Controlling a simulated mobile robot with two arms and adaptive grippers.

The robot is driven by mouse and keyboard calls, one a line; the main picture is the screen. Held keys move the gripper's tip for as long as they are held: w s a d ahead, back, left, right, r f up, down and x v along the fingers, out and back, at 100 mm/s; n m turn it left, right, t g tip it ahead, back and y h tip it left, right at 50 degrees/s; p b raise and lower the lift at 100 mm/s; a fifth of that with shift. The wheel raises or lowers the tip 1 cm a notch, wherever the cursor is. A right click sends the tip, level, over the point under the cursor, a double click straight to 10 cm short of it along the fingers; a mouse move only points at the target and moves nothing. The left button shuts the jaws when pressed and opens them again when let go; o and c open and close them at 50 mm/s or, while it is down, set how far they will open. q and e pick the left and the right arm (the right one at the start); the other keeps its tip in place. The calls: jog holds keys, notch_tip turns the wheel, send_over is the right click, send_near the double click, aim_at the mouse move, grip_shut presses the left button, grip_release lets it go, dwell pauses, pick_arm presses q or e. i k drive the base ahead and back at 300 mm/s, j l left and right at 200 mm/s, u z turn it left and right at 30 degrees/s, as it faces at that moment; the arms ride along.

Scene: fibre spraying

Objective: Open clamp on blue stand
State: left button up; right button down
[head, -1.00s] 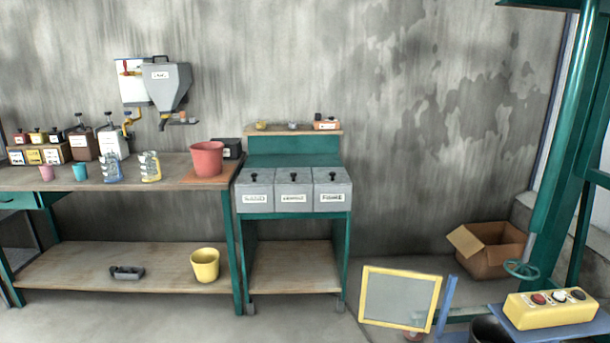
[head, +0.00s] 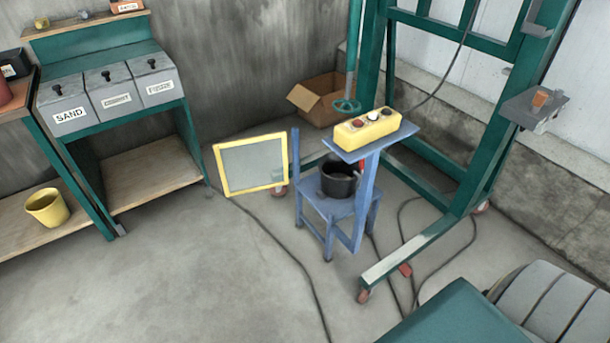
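The blue stand (head: 368,190) is a chair-like frame in the middle right of the head view. Its top plate carries a yellow control box (head: 366,131) with several round buttons. A black pot (head: 339,180) sits on its lower seat. I cannot make out a clamp on the stand clearly. A small red piece (head: 362,167) shows beside the pot under the top plate, but I cannot tell what it is. Neither of my grippers is in view.
A yellow-framed screen (head: 251,164) leans left of the stand. A green wheeled frame (head: 420,250) stands behind and right, with cables on the floor. An open cardboard box (head: 318,102) is behind. A green bin cart (head: 107,128) is at left. Floor is clear in front left.

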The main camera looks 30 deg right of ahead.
aim_at(361, 161)
jog(key=k+l+z, duration=0.1)
jog(key=l+z, duration=0.4)
jog(key=l, duration=0.2)
jog(key=l+z, duration=0.45)
jog(key=l, duration=0.2)
